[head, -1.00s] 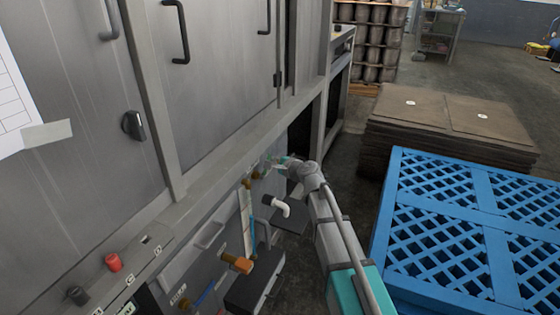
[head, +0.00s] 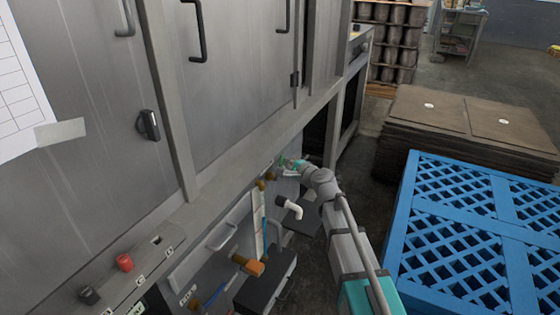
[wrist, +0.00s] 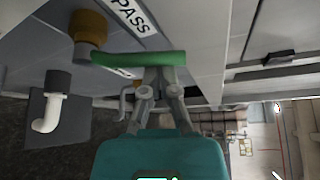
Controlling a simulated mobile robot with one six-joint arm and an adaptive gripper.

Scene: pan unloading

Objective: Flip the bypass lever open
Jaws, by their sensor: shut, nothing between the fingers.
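The bypass lever is a green bar (wrist: 138,59) in the wrist view, beside a brass fitting (wrist: 88,28) and under a white label (wrist: 132,14) reading "PASS" in the part that shows. My gripper (wrist: 158,74) is shut and empty, its fingertips right at the bar. I cannot tell whether they touch it. In the head view my gripper (head: 291,168) is low at the far end of the machine's front panel, by the small brass fittings (head: 268,178). There the lever is too small to make out clearly.
A white elbow pipe (head: 291,208) sticks out just below my gripper; it also shows in the wrist view (wrist: 48,112). The grey machine (head: 235,75) stands along the left. A blue pallet (head: 470,235) and stacked brown sheets (head: 470,118) stand to the right.

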